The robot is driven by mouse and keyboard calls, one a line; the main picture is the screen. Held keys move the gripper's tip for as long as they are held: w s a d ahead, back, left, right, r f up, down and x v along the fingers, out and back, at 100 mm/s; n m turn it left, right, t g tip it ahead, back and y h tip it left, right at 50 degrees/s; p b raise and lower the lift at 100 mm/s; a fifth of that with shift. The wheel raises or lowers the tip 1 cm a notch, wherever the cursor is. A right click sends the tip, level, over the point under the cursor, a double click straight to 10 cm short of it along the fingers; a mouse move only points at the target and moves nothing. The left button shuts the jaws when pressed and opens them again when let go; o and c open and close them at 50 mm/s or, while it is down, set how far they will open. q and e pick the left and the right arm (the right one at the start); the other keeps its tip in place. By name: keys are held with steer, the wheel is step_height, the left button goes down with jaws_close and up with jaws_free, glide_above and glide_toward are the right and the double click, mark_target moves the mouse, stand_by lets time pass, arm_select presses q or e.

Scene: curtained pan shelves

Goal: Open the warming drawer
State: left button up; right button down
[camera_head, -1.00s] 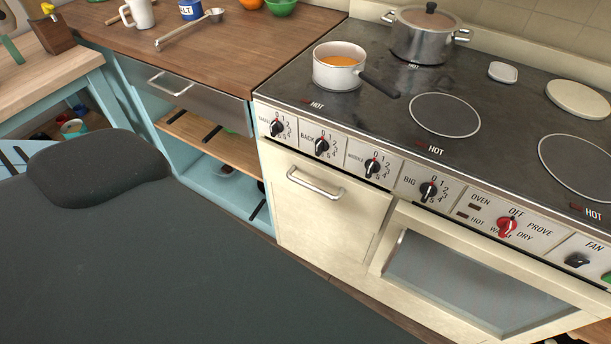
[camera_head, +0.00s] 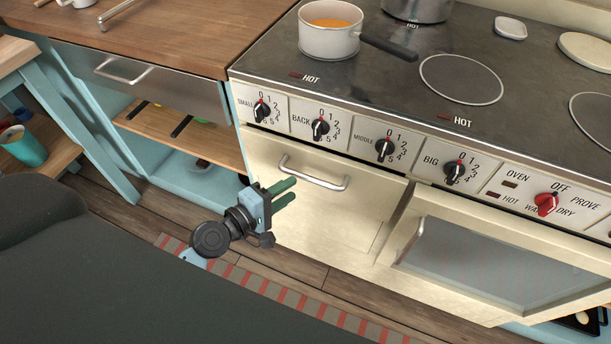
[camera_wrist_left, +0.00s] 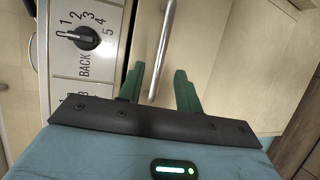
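The cream drawer front (camera_head: 330,215) at the stove's left, below the control knobs, sits flush with the stove and looks shut. I take it as the warming drawer. Its silver bar handle (camera_head: 313,177) runs along its top. My left gripper (camera_head: 290,191) is in front of the drawer's left part, just below and left of the handle, with its green fingers parted. In the left wrist view the handle (camera_wrist_left: 161,55) lies in line with the gap between the open fingers (camera_wrist_left: 160,88); I cannot tell whether it is between them. My right gripper is not in view.
Knobs (camera_head: 321,128) line the panel above the drawer. A saucepan (camera_head: 329,42) of orange food stands on the hob, its dark handle pointing right. The oven door (camera_head: 490,262) is to the right. A blue cabinet with a steel drawer (camera_head: 140,80) is to the left.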

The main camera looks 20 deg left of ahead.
mark_target(309, 176)
arm_select(q)
steer(key=x, duration=0.7)
steer(key=shift+w+d+f, duration=0.1)
steer(key=shift+w+f, duration=0.05)
jaws_close()
